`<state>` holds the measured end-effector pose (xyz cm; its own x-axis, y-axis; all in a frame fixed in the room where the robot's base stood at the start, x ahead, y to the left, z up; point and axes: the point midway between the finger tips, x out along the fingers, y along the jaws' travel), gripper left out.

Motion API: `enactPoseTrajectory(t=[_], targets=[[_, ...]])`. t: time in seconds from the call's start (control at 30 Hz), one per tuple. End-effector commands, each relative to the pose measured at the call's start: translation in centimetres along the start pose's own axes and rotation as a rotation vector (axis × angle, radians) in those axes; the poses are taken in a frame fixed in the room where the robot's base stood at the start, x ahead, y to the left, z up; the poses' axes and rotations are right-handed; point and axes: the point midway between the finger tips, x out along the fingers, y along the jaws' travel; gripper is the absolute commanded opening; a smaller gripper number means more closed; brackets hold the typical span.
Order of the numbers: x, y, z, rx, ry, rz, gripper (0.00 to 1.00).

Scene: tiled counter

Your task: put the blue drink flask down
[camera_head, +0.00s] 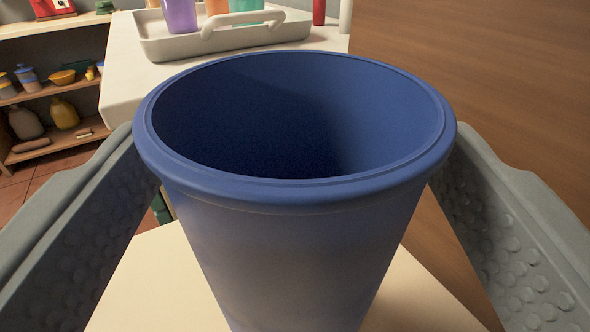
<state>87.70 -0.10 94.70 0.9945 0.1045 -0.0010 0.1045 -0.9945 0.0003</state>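The blue drink flask (300,245) fills the middle of the camera_head view. It looks like a wide, open-topped cup with a thick rim, roughly upright, and its inside looks empty. My gripper (293,150) has one grey, dimpled finger on each side of it, both reaching its sides just below the rim, so it is shut on the flask. A pale surface (165,280) shows below the flask. The flask's base is out of frame, so I cannot tell whether it touches that surface.
A white tray (165,45) with a handle holds purple, orange and teal cups on the pale counter (125,75) beyond. A red object (319,12) stands to its right. A brown wooden panel (510,90) is close on the right. Shelves with jars (62,112) stand at far left.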

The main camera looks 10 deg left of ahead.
Motion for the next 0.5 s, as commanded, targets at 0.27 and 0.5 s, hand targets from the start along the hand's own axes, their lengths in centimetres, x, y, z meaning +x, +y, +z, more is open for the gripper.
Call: enactPoseTrajectory(t=[0.27, 0.5], targets=[[-5.0, 0.0, -0.1, 0.000, 0.002, 0.000, 0.79], [-8.6, 0.0, -0.1, 0.001, 0.001, 0.001, 0.79]])
